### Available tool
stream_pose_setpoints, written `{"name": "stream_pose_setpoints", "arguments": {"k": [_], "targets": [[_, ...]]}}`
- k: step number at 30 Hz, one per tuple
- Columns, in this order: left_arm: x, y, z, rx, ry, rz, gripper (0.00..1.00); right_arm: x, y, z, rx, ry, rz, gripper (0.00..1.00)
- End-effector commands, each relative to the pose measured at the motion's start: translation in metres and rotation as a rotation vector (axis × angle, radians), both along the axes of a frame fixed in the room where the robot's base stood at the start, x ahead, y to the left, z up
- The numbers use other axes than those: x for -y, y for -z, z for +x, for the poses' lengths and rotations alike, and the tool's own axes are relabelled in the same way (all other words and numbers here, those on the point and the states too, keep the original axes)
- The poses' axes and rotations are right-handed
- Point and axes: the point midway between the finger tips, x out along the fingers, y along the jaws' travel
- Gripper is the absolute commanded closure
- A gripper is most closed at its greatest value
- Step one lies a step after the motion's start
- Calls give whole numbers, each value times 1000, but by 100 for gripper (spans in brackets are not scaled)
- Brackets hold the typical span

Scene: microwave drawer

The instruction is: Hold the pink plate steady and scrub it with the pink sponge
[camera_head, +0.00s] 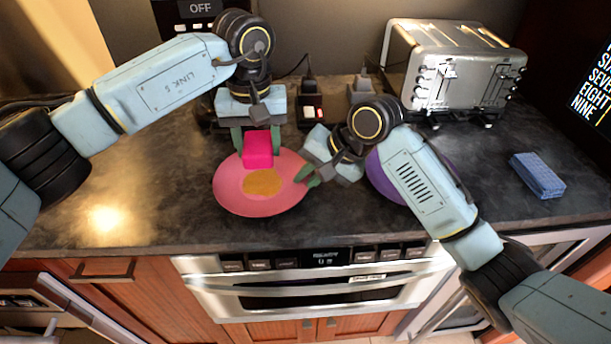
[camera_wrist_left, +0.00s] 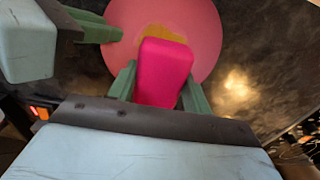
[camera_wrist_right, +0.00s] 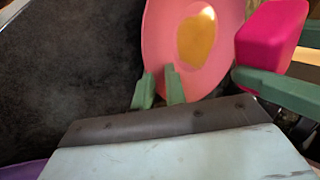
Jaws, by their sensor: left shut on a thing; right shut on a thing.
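The pink plate (camera_head: 233,195) lies on the dark counter, with an orange-yellow stain (camera_head: 262,183) near its middle. My left gripper (camera_head: 257,137) is shut on the pink sponge (camera_head: 258,150) and holds it at the plate's back part, behind the stain. In the left wrist view the sponge (camera_wrist_left: 165,70) sits between the two green fingers and overlaps the stain's edge. Whether the sponge touches the plate is hard to tell. My right gripper (camera_head: 309,178) is shut on the plate's right rim; in the right wrist view its fingers (camera_wrist_right: 160,88) straddle the rim of the plate (camera_wrist_right: 160,40).
A purple plate (camera_head: 384,181) lies partly hidden under my right arm. A blue sponge (camera_head: 537,175) lies at the right of the counter. A silver toaster (camera_head: 455,70) stands at the back right. The oven front (camera_head: 320,285) is below the counter edge. The counter's left front is clear.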

Motion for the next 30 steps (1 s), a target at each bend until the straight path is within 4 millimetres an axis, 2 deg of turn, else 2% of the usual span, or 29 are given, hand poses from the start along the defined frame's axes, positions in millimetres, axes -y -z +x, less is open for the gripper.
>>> {"name": "stream_pose_setpoints", "arguments": {"k": [11, 30], "targets": [[-2, 2, -1, 0, 0, 0, 69, -1, 2, -1, -3, -4, -3, 100], [-2, 41, -1, -2, -1, 0, 69, 0, 2, -1, -5, -4, -4, 100]]}}
